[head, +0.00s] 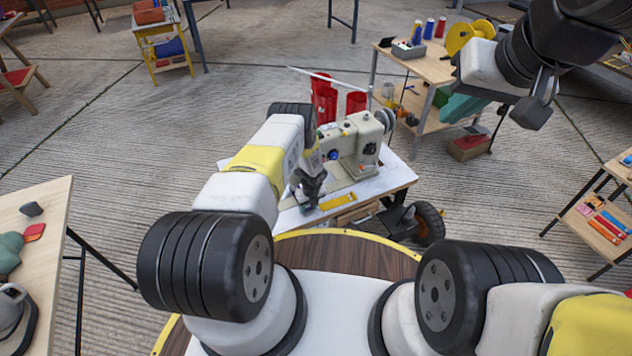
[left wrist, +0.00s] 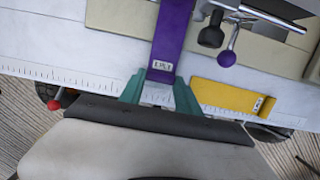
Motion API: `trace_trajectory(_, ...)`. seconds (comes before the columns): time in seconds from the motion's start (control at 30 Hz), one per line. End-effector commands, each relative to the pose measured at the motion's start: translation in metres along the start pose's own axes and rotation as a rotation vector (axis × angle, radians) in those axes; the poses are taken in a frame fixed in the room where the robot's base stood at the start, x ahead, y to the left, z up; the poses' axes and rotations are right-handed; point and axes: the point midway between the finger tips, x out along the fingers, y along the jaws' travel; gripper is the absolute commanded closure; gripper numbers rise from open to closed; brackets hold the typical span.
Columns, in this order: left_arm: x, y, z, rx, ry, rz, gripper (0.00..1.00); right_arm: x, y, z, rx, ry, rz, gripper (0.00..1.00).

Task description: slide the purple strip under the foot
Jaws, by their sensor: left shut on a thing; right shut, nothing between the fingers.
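The purple strip (left wrist: 172,38) lies lengthwise in the left wrist view, its labelled near end at the green fingertips of my left gripper (left wrist: 160,82). The left gripper is shut on that end; the strip's far end runs out of the frame. In the head view my left gripper (head: 308,196) is low over the sewing table, and the strip cannot be made out there. The sewing machine (head: 358,147) stands just beyond. Metal parts and a purple-knobbed lever (left wrist: 227,57) are right of the strip; the foot itself is not clearly visible. My right gripper (head: 534,108) is shut and empty, raised at upper right.
A yellow piece (left wrist: 224,97) lies right of the left gripper, beside a ruler edge (left wrist: 60,75) at the table's front. Red containers (head: 325,98) stand behind the machine. A wooden table with spools (head: 425,68) is at the back right.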

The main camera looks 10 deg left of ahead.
Motion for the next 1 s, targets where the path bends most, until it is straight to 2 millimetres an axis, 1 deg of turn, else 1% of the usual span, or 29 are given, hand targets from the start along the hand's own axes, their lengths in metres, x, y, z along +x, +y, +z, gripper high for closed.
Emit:
trace_trajectory(0.77, 0.0017, -0.0003, 0.0, 0.0, 0.0, -0.001, 0.83, 0.0, 0.0, 0.0, 0.0, 0.0, 0.0, 1.0)
trace_trajectory(0.8, 0.0017, -0.0003, 0.0, 0.0, -0.001, -0.001, 0.57, 0.0, 0.0, 0.0, 0.0, 0.0, 0.0, 1.0)
trace_trajectory(0.87, 0.0017, -0.0002, 0.0, 0.0, 0.0, -0.001, 0.45, 0.0, 0.0, 0.0, 0.0, 0.0, 0.0, 1.0)
trace_trajectory(0.9, 0.0017, -0.0002, 0.0, 0.0, 0.0, -0.001, 0.37, 0.0, 0.0, 0.0, 0.0, 0.0, 0.0, 1.0)
trace_trajectory(0.93, 0.0017, -0.0002, 0.0, 0.0, 0.0, -0.001, 0.35, 0.0, 0.0, 0.0, 0.0, 0.0, 0.0, 1.0)
trace_trajectory(1.0, 0.0017, -0.0002, 0.0, 0.0, 0.0, -0.001, 0.35, 0.0, 0.0, 0.0, 0.0, 0.0, 0.0, 1.0)
